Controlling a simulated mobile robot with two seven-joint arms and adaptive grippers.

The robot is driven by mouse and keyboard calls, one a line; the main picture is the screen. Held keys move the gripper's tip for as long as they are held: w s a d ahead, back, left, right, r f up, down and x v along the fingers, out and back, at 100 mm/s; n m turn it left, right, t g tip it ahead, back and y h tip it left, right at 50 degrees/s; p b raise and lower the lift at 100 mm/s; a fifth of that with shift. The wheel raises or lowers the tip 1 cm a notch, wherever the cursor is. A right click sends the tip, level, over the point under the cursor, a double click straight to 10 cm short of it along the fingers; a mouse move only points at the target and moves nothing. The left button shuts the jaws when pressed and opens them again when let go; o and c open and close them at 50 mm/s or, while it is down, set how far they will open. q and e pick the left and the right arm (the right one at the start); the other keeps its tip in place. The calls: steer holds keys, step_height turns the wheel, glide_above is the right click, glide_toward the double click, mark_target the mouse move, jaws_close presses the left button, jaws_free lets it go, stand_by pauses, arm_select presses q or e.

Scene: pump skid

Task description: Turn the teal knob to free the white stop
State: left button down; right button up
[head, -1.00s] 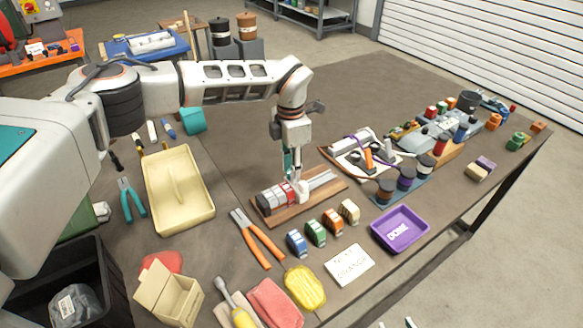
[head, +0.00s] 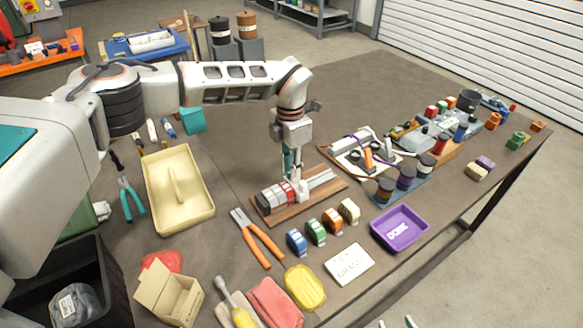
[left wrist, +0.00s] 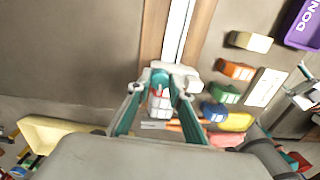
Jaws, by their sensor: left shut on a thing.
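A wooden base (head: 330,190) carries a pale metal rail (head: 321,179) and a row of grey and red modules (head: 272,197). The white stop (left wrist: 186,76) sits across the rail end beside the modules in the left wrist view. The teal knob (left wrist: 160,77) shows as a rounded teal piece at the stop. My left gripper (head: 295,182) points down over the stop, its fingertips shut around the knob, also in the left wrist view (left wrist: 161,88). The fingers hide part of the knob. My right gripper (left wrist: 294,84) is empty at the right edge there, fingers apart.
Orange pliers (head: 257,238) lie in front of the base, near blue, green, orange and cream blocks (head: 316,232). A purple tray (head: 400,229) is to the right and a cream tray (head: 179,190) to the left. Wired equipment (head: 366,155) stands just behind right.

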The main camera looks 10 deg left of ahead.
arm_select(q)
steer(key=n, duration=1.3)
steer(key=shift+d+n+b, duration=0.1)
steer(key=shift+n+b, duration=0.2)
steer(key=shift+n, duration=1.4)
steer(key=c, duration=2.1)
jaws_free()
steer(key=shift+r, duration=0.1)
